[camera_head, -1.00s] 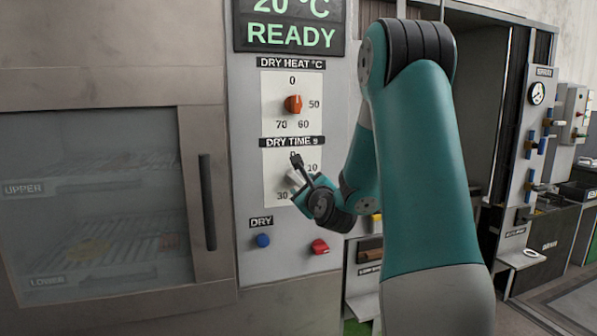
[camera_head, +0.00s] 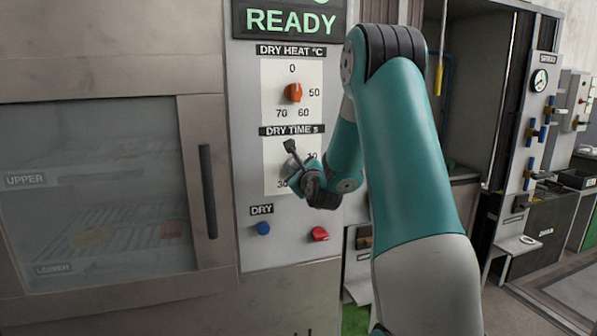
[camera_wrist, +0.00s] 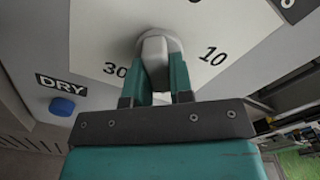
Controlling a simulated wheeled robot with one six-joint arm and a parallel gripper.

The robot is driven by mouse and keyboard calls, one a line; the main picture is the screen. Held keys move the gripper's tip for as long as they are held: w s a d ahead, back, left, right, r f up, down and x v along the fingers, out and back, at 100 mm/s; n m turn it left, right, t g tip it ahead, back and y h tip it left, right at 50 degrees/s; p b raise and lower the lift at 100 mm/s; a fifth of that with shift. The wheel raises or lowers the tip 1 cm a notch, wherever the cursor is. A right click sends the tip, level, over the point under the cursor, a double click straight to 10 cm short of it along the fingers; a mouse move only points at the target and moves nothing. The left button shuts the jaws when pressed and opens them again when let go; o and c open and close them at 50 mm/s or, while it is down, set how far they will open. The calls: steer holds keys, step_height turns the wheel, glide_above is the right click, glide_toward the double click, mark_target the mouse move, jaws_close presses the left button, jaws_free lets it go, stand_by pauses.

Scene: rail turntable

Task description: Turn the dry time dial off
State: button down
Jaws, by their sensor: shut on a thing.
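The dry time dial is a pale knob (camera_wrist: 156,48) on a white plate (camera_head: 274,184) under the "DRY TIME s" label (camera_head: 292,130). In the wrist view, the knob sits between my two teal fingers, with 30 at its left and 10 at its right. My gripper (camera_wrist: 161,66) is shut on the knob. In the head view, my gripper (camera_head: 296,178) is at the dial and hides most of the knob and some numbers. I cannot tell which number the knob points to.
The orange dry heat dial (camera_head: 292,92) is just above. A blue button (camera_head: 263,228) and a red knob (camera_head: 319,234) are below. The cabinet door handle (camera_head: 207,190) stands out at the left. A screen (camera_head: 290,20) reads READY.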

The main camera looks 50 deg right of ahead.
steer(key=shift+n, duration=0.5)
steer(key=n+b, duration=0.2)
steer(key=shift+f+n, duration=0.1)
steer(key=shift+n, duration=0.3)
steer(key=n+b, duration=0.2)
steer(key=n, duration=0.1)
steer(key=shift+n, duration=0.4)
steer(key=n+b, duration=0.3)
steer(key=shift+n, duration=0.3)
steer(key=n+b, duration=0.3)
steer(key=n, duration=0.1)
steer(key=shift+n, duration=0.3)
steer(key=n+b, duration=0.1)
steer(key=n, duration=0.1)
steer(key=n+b, duration=0.4)
steer(key=shift+r, duration=0.25)
steer(key=n+b, duration=0.2)
steer(key=n, duration=0.1)
steer(key=n+b, duration=0.2)
steer(key=n, duration=0.1)
steer(key=shift+w+a+r, duration=0.1)
steer(key=shift+a+r, duration=0.05)
steer(key=shift+r, duration=0.05)
steer(key=shift+n, duration=0.3)
